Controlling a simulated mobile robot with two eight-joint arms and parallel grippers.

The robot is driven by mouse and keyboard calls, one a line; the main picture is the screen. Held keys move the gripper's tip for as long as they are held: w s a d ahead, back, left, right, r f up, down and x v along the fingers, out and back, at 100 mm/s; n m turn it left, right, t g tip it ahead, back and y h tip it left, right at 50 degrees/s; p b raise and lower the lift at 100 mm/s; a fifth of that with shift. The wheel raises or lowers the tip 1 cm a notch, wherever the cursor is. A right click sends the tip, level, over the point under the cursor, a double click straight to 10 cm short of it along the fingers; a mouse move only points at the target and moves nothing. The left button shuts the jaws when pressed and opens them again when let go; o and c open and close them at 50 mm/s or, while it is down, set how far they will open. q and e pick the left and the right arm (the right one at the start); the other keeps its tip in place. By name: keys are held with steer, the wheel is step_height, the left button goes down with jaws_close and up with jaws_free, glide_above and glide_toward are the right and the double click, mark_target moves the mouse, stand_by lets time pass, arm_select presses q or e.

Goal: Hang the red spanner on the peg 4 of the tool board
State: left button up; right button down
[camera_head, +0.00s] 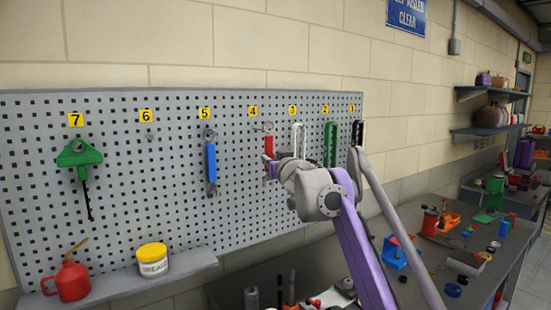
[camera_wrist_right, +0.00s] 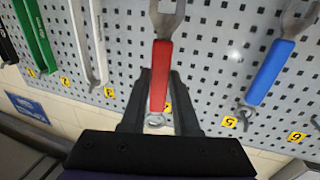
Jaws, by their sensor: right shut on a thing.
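The red spanner (camera_head: 268,146) is in front of the tool board (camera_head: 180,215), just below the yellow 4 label (camera_head: 252,111). My right gripper (camera_head: 272,168) is shut on its red handle; the handle also shows between the fingers in the right wrist view (camera_wrist_right: 161,70). The spanner hangs near upright, ring end up and open jaw down. In the right wrist view its ring (camera_wrist_right: 155,120) lies near the partly covered 4 label (camera_wrist_right: 168,103). Peg 4 is not clearly seen, so I cannot tell whether the ring is around it. My left gripper is not in view.
A blue spanner (camera_head: 211,163) hangs at 5; a white tool (camera_head: 298,141) at 3 is close beside the red one. Green and black tools hang at 2 and 1. A shelf (camera_head: 180,272) below holds a tub (camera_head: 152,262) and red oil can (camera_head: 70,281).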

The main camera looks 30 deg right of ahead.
steer(key=shift+w+a+p, duration=0.2)
steer(key=shift+w+p, duration=0.3)
steer(key=shift+w, duration=0.8)
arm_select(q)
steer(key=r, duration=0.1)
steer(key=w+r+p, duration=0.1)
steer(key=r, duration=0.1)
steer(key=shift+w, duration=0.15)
arm_select(e)
steer(key=w, duration=0.2)
steer(key=f, duration=0.1)
steer(key=shift+w+a, duration=0.25)
steer(key=shift+w, duration=0.15)
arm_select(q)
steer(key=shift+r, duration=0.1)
arm_select(e)
steer(key=shift+f, duration=0.1)
steer(key=c, duration=0.6)
jaws_free()
steer(key=shift+s, duration=0.1)
